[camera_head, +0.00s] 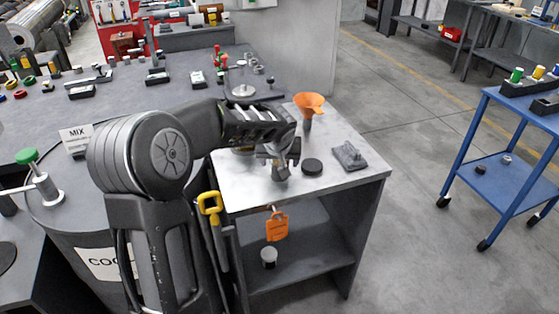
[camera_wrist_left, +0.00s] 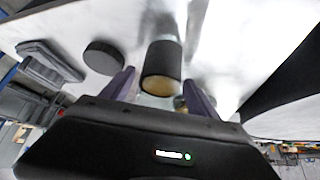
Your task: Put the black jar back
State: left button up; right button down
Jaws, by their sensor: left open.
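A dark cylinder with a pale end face (camera_wrist_left: 162,65) stands out between the fingers of my left gripper (camera_wrist_left: 158,78) in the left wrist view; it looks like the black jar. The fingers are spread on either side of it, and I cannot tell whether they touch it. In the head view my left gripper (camera_head: 280,160) is low over the light worktop (camera_head: 240,188), and it and the arm hide most of what is there. A flat black disc (camera_head: 312,166) lies to its right; it also shows in the wrist view (camera_wrist_left: 104,57). My right gripper is out of view.
An orange funnel (camera_head: 310,103) stands behind the gripper. A grey block-like fixture (camera_head: 349,156) is near the worktop's right edge. A small dark jar with a pale top (camera_head: 269,258) is on the shelf below. An orange tag (camera_head: 277,226) hangs at the front edge.

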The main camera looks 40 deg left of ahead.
pick_arm(q)
jog(key=b+v, duration=0.1)
jog(key=v, duration=1)
jog(key=shift+r, duration=0.3)
jog(key=shift+s+d, duration=0.1)
